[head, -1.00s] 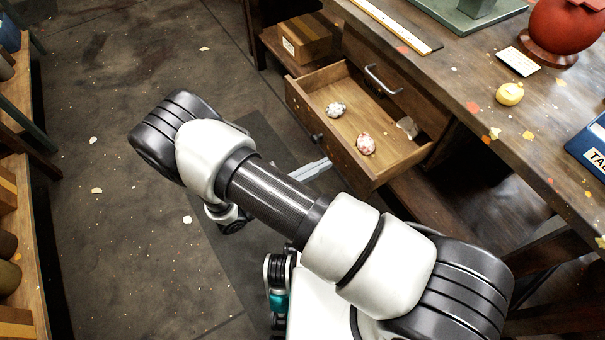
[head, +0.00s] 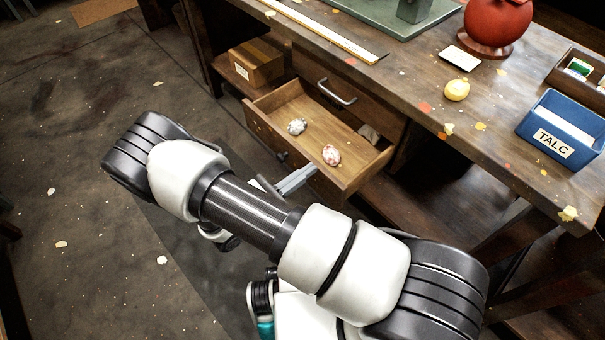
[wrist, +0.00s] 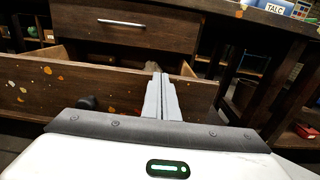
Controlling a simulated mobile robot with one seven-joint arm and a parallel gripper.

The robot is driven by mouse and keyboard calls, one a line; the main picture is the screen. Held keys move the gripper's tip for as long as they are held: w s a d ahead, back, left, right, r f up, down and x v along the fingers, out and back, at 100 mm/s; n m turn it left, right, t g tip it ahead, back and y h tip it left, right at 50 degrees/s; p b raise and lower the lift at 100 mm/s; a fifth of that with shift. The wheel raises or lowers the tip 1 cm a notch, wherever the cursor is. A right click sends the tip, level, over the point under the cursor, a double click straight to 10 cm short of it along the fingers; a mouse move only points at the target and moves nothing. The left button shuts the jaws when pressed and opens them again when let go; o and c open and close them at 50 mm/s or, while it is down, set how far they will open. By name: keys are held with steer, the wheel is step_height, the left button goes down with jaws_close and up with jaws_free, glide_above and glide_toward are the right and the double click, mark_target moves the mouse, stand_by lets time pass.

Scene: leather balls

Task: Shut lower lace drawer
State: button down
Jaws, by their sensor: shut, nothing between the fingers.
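The lower lace drawer (head: 352,178) is pulled out from the wooden bench, below a closed upper drawer with a metal handle (head: 337,92). Inside it lie a pale speckled ball (head: 297,127), a reddish-white ball (head: 331,155) and a small scrap at the back right. A dark round knob (head: 282,156) is on its front. My gripper (head: 305,172) is shut and empty, close to the drawer front, right of the knob. In the wrist view the shut fingers (wrist: 161,82) point at the drawer front (wrist: 50,92); I cannot tell whether they touch it.
A cardboard box (head: 256,65) sits on a shelf left of the drawers. The floor at left is open.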

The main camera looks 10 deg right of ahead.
steer(key=x, duration=1.7)
steer(key=shift+w+d, duration=0.1)
